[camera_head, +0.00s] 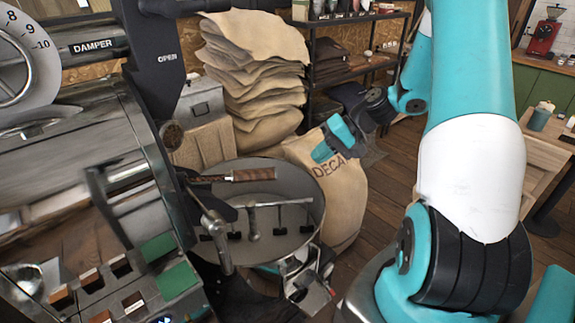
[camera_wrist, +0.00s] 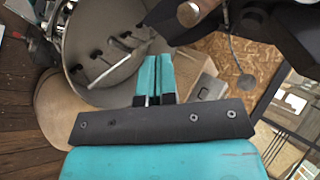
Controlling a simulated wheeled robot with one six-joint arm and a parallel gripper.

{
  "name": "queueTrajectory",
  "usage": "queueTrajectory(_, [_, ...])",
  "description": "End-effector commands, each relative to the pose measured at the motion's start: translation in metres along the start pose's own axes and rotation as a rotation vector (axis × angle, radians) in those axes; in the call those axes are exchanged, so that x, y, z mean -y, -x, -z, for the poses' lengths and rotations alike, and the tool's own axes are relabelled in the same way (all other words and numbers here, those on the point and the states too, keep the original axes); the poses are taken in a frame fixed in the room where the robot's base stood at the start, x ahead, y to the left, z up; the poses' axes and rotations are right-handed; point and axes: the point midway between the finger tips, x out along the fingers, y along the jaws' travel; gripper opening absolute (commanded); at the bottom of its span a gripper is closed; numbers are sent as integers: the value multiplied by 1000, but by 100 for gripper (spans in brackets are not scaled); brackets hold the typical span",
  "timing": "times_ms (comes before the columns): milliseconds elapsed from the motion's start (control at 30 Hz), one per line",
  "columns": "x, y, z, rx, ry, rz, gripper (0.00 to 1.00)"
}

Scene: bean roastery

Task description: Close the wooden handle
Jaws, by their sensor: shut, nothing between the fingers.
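The wooden handle (camera_head: 253,174) is a brown grip on a thin bar. In the head view it sticks out to the right from the roaster's front, above the round cooling tray (camera_head: 300,190). My gripper (camera_head: 322,152) is to the right of the handle and apart from it, in front of the burlap sack. In the wrist view my gripper's teal fingers (camera_wrist: 153,62) are together and empty, with the cooling tray (camera_wrist: 75,45) beyond them to the left.
The roaster body (camera_head: 80,170) fills the left. A printed burlap sack (camera_head: 340,195) stands behind the cooling tray, and folded sacks (camera_head: 255,85) are stacked further back. A dark shelf (camera_head: 350,50) is behind. Wooden floor (camera_head: 395,185) shows between the sack and my arm.

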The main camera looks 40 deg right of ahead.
Motion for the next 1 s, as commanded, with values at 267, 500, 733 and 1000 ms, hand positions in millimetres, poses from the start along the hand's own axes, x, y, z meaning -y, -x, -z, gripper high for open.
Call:
queueTrajectory(267, [3,-59,-2,7,0,0,0])
queueTrajectory(500, [25,-80,-1,3,3,-2,0])
queueTrajectory(733, [28,-86,0,1,1,-2,0])
queueTrajectory(1000, [27,-86,0,-2,0,-2,0])
